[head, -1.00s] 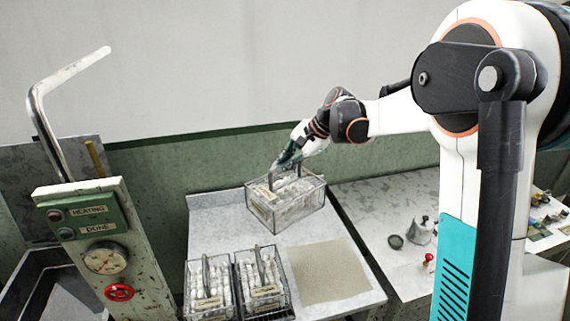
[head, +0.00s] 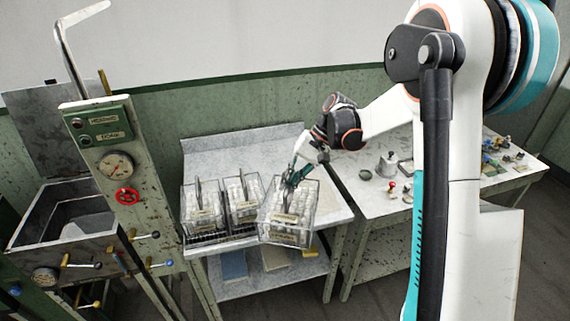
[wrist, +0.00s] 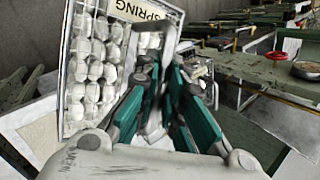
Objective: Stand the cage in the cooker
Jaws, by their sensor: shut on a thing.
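My gripper (head: 292,178) is shut on the handle of a wire cage (head: 288,228) full of white cocoons. The cage hangs over the front right part of the bench in the head view, slightly turned. In the wrist view the held cage (wrist: 75,100) fills the left side, and its label reads "SPRING". The gripper's teal fingers (wrist: 165,105) point away beside it. The cooker (head: 22,228) is at the left, an open metal basin behind a post with a HEATING and DONE panel (head: 100,123). The cage is well apart from it.
Two similar cages (head: 203,210) (head: 240,198) stand side by side on the bench (head: 240,142), left of the held one. The gauge post (head: 150,205) with a red valve stands between bench and cooker. A side table (head: 420,190) at right holds small items.

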